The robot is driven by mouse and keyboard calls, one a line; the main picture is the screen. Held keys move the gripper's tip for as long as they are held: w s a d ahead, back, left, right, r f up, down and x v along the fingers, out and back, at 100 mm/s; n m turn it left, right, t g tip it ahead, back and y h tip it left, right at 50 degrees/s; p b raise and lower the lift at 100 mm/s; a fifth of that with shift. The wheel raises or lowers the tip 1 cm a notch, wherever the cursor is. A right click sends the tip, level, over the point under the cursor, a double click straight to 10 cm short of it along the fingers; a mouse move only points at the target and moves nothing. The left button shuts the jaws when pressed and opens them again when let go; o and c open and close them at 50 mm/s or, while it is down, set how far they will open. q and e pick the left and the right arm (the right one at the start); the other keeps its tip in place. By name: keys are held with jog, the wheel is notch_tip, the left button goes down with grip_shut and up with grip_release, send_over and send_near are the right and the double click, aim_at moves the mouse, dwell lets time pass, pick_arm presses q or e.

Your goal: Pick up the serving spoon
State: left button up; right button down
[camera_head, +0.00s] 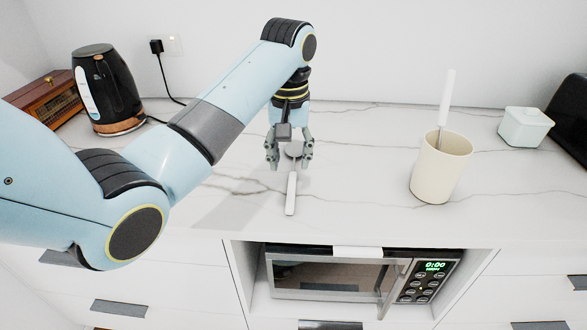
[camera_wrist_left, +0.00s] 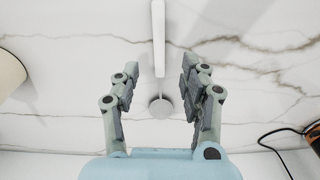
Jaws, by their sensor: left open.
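The serving spoon (camera_head: 291,193) lies on the white marble counter, its pale handle pointing toward the front edge. Its round grey head lies between the fingers of my left gripper (camera_head: 290,163) in the head view. In the left wrist view, the spoon (camera_wrist_left: 159,45) runs down from the top, with its grey head between the open fingers of the gripper (camera_wrist_left: 157,88). No finger visibly touches the spoon, and the exact height of the fingers above the counter is hard to tell. My right gripper is not in view.
A cream container (camera_head: 440,170) holding an upright white-handled utensil (camera_head: 447,98) stands on the right. A pale lidded box (camera_head: 525,128) is behind it. A black kettle (camera_head: 107,88) and a wooden box (camera_head: 47,100) stand at the left. A microwave (camera_head: 335,275) sits below the counter.

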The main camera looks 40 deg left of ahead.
pick_arm(q)
jog(key=w+r, duration=0.1)
jog(key=w, duration=0.1)
send_over(292, 184)
jog(key=shift+n, duration=0.4)
jog(key=f, duration=0.2)
jog(key=d+f, duration=0.1)
jog(key=f, duration=0.1)
jog(key=shift+f, duration=0.1)
jog(key=f, duration=0.3)
jog(key=a+f, duration=0.1)
jog(key=f, duration=0.1)
jog(key=shift+f, duration=0.3)
grip_shut()
